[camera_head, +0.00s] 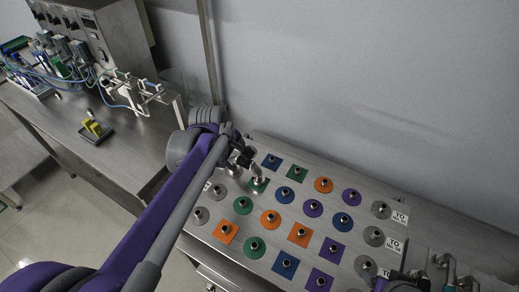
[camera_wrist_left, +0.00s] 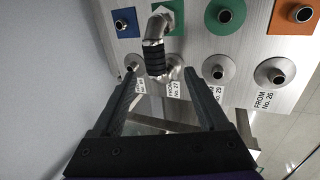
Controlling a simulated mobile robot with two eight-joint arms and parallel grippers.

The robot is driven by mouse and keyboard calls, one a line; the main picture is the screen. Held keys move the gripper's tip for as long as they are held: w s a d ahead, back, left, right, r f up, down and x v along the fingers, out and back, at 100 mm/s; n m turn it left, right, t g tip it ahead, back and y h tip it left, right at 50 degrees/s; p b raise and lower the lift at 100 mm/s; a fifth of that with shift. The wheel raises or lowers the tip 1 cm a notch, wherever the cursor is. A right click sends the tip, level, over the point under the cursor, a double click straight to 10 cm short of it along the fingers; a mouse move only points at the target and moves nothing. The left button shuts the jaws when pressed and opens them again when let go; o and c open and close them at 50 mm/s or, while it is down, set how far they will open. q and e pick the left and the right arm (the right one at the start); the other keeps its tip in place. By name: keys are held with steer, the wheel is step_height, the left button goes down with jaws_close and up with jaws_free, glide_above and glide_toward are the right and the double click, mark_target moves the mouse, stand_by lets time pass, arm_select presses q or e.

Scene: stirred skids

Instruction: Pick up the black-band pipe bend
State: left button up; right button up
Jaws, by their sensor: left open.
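The black-band pipe bend (camera_wrist_left: 157,62) is a shiny metal elbow with a ribbed black band. In the left wrist view it stands over a green square, its banded part reaching toward my left gripper (camera_wrist_left: 165,82). The open fingers lie either side of the band's near end in the picture, with gaps visible on both sides; I cannot tell the depth. In the head view the bend (camera_head: 256,169) is small, just right of my left gripper (camera_head: 241,157), on the green square (camera_head: 259,186).
A steel panel (camera_head: 222,258) carries rows of short pipe stubs on coloured squares and discs, with labels along its edges. A wall (camera_head: 340,90) rises behind it. A bench (camera_head: 60,125) with instruments, tubing and a yellow item (camera_head: 95,127) stands left.

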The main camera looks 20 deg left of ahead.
mark_target(244, 160)
arm_select(q)
steer(key=shift+w, duration=0.8)
steer(key=x, duration=0.4)
steer(key=shift+s+d+f, duration=0.15)
steer(key=shift+f, duration=0.2)
steer(key=x, duration=0.5)
steer(key=shift+d+f, duration=0.3)
steer(key=shift+f, duration=0.1)
jaws_close()
